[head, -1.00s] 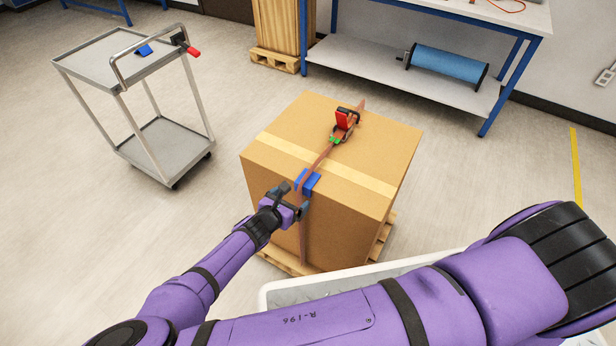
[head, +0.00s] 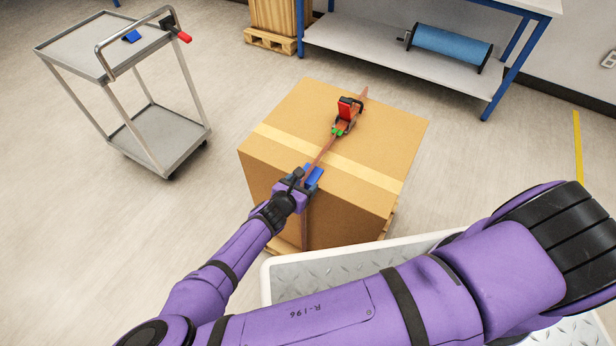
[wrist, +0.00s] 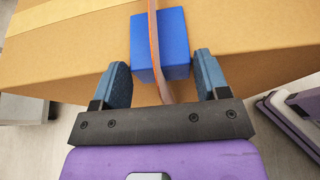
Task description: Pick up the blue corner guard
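A blue corner guard (head: 314,176) sits over the near top edge of the cardboard box (head: 290,130), under a reddish-brown strap (head: 322,155). In the wrist view the guard (wrist: 176,45) is upper centre, with the strap (wrist: 154,35) running across it. My gripper (head: 302,182) is at this edge and partly hides the guard in the head view. In the wrist view my gripper (wrist: 163,72) is open, with one blue finger on either side of the guard's lower part and gaps between. A second small blue piece (head: 131,36) lies on the grey cart.
A red and black tensioner (head: 346,113) with a green part sits on the strap. The grey cart (head: 80,45) stands left. A workbench with a blue roll (head: 450,52) is behind. A white-rimmed tread-plate surface (head: 310,275) is in front. Floor between cart and box is clear.

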